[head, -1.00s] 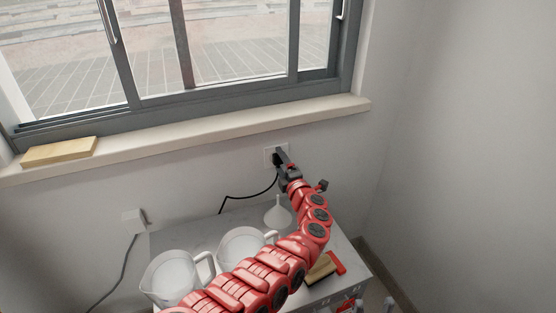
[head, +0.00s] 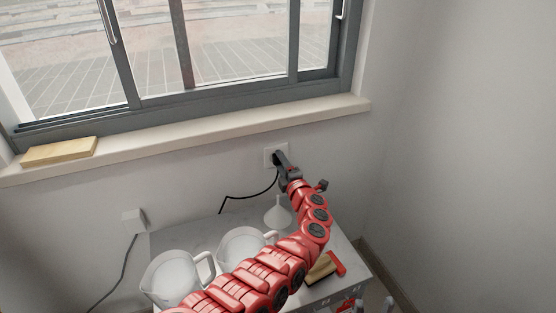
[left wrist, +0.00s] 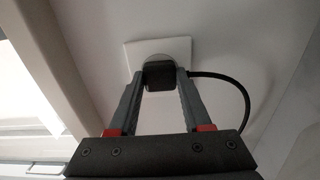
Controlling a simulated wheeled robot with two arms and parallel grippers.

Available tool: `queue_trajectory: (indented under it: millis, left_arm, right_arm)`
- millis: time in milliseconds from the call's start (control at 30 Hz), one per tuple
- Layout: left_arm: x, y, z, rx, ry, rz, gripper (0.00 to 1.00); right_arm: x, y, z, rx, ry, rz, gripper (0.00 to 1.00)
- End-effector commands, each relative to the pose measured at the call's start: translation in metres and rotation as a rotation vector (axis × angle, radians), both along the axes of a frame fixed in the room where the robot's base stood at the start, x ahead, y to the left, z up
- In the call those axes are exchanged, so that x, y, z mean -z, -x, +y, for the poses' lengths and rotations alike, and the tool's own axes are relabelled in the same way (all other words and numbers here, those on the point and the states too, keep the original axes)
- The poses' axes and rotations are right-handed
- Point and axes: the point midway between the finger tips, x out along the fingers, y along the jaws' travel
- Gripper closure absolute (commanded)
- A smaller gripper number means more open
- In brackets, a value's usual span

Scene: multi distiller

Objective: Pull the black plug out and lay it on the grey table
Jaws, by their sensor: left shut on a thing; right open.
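The black plug (left wrist: 159,74) sits at the white wall socket (left wrist: 135,53) in the left wrist view, between the two fingers of my left gripper (left wrist: 160,84). The left gripper is shut on the plug. In the head view my left gripper (head: 281,160) reaches the socket (head: 270,150) and mostly hides the plug. My right gripper (head: 350,306) shows only partly at the bottom edge of the head view.
Two white jugs (head: 168,275) and (head: 238,244) and a white funnel (head: 278,213) stand on the table. A brush with a red handle (head: 336,262) lies at its right. A wooden block (head: 59,151) rests on the sill. A white adapter (head: 133,222) is on the wall.

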Motion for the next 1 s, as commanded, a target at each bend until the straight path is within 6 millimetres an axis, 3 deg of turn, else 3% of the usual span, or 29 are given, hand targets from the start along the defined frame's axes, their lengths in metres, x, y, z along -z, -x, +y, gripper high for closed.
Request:
queue_trajectory:
  millis: [1000]
  left_arm:
    - [-0.002, 0.032, -0.014, 0.002, 0.000, 0.000, 1.00]
  right_arm:
    - [-0.036, 0.000, 0.000, 0.000, 0.000, 0.000, 0.50]
